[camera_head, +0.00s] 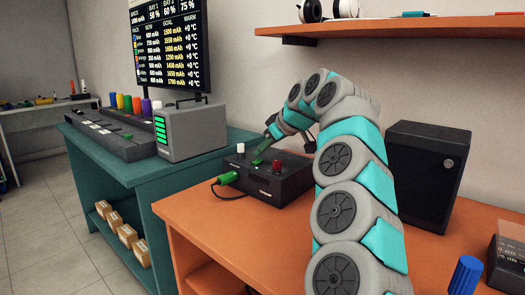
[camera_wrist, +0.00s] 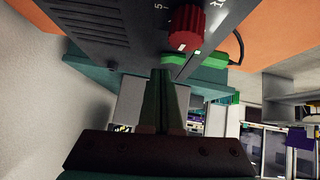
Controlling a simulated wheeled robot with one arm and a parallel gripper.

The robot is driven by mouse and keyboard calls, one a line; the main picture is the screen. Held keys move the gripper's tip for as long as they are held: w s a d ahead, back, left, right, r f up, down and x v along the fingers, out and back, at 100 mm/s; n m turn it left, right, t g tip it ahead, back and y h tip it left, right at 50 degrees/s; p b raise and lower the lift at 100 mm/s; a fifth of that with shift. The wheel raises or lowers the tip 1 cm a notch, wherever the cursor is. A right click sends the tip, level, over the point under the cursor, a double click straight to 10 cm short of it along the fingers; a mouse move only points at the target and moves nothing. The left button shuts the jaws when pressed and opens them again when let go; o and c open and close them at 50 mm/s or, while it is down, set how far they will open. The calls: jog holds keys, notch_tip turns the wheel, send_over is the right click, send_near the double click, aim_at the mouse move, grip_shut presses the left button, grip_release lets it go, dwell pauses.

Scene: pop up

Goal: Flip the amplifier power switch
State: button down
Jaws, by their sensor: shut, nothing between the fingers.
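The amplifier (camera_head: 283,188) is a dark box on the orange table, with a white knob (camera_head: 241,148) and a red knob (camera_head: 277,165) on top. My gripper (camera_head: 259,160) reaches down over its top, between the knobs, with the fingers shut. The wrist view shows the shut dark green fingers (camera_wrist: 164,74) beside the amplifier's dark panel (camera_wrist: 125,22), close to the red knob (camera_wrist: 185,27). A bright green part (camera_wrist: 183,60) lies just past the fingertips; it may be the switch. I cannot tell whether the fingers touch it.
A green plug (camera_head: 229,178) with a black cable is at the amplifier's front left. A black speaker (camera_head: 425,170) stands behind my arm. A grey box with green bars (camera_head: 190,133) stands on the teal bench. An orange shelf (camera_head: 390,30) hangs above.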

jog(key=shift+s+d+f, duration=0.1)
jog(key=shift+d+f, duration=0.05)
jog(key=shift+d, duration=0.05)
jog(key=shift+s+f+p, duration=0.15)
jog(key=shift+f+p, duration=0.1)
jog(key=shift+p, duration=0.1)
jog(key=shift+a, duration=0.1)
jog(key=shift+s+a+b, duration=0.4)
jog(key=shift+s+b, duration=0.15)
jog(key=shift+s, duration=0.05)
jog(key=shift+r, duration=0.1)
